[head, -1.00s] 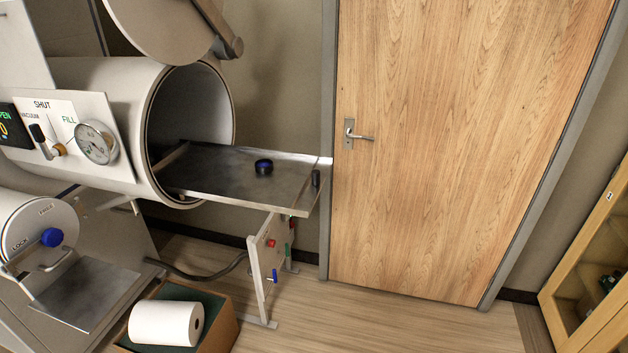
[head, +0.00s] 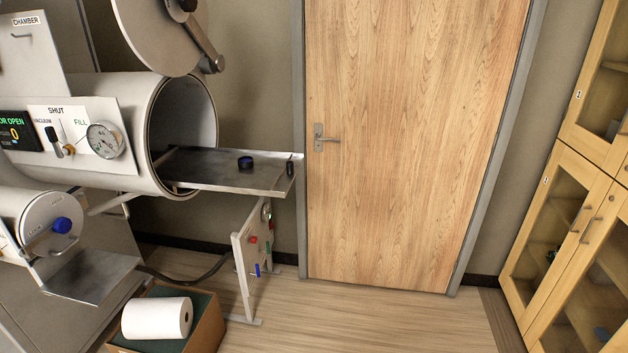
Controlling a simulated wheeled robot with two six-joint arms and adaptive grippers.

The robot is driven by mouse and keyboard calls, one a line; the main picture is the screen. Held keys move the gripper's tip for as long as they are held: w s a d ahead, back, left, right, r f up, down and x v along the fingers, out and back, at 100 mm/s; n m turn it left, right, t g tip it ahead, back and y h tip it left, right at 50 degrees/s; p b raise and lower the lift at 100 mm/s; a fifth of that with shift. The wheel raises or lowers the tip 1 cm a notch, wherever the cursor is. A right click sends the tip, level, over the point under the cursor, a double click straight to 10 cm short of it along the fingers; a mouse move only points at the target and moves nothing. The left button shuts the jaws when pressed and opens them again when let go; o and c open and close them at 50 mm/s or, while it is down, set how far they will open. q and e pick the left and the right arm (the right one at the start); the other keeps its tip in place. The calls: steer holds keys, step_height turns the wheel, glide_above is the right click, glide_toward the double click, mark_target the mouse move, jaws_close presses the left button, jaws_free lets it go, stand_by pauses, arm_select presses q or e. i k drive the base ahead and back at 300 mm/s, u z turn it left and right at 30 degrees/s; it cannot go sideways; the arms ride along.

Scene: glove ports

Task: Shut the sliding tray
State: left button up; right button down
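The sliding tray (head: 215,174) is a flat grey metal plate that sticks out to the right from the open mouth of the large white cylindrical chamber (head: 140,110). Its inner end lies inside the chamber. A small dark blue round item (head: 245,162) sits on the tray. A short black upright handle (head: 290,167) stands at the tray's outer end. The chamber's round door (head: 160,30) is swung up above the mouth. Neither of my grippers shows in the head view.
A wooden door (head: 410,140) stands behind the tray's outer end. A small panel stand (head: 250,265) with coloured knobs is below the tray. A box (head: 210,325) with a white roll (head: 157,318) sits on the floor. Glass-fronted cabinets (head: 560,235) line the right. The middle floor is clear.

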mark_target(272, 174)
steer(key=u, duration=0.65)
steer(key=i, duration=1.1)
steer(key=z, duration=0.2)
